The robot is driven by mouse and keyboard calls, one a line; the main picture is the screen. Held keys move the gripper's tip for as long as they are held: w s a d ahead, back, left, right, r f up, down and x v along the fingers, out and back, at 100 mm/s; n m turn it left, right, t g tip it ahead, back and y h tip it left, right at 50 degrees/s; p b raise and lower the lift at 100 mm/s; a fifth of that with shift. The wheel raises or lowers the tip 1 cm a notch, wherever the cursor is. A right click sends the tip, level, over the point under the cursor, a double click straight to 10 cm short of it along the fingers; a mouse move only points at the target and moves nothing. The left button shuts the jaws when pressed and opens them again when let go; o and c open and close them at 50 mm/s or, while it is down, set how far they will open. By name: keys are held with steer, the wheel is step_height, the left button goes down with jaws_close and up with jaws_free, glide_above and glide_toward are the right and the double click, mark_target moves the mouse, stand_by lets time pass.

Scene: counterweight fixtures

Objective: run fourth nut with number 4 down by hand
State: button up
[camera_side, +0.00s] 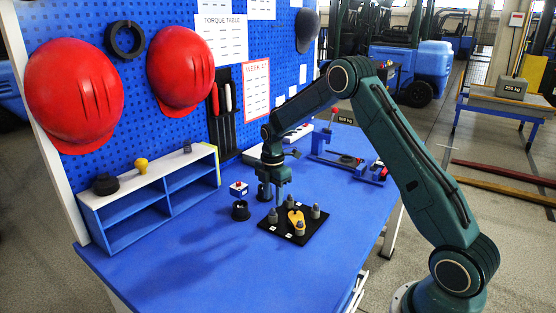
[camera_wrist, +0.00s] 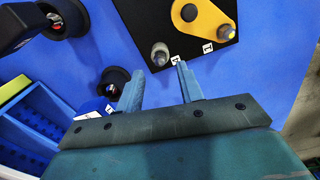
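A black plate (camera_side: 281,227) lies on the blue bench and bears several grey studs with nuts and a yellow link (camera_side: 295,217). My gripper (camera_side: 278,203) points down just above the plate's left side, near one stud with a nut (camera_side: 273,216). In the wrist view my gripper (camera_wrist: 155,82) is open and empty. The same stud (camera_wrist: 160,56) stands just beyond the gap between the fingertips, apart from them. The yellow link (camera_wrist: 200,18) is around another stud (camera_wrist: 228,31). White number labels lie by the studs; I cannot read a 4 on them.
A small black cup (camera_side: 240,211) and a white-topped block (camera_side: 238,189) stand left of the plate. A blue shelf (camera_side: 150,200) stands at the back left, and a blue and red fixture (camera_side: 340,150) farther right. The bench's front left is clear.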

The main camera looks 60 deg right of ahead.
mark_target(273, 210)
steer(key=shift+f, duration=2)
jaws_close()
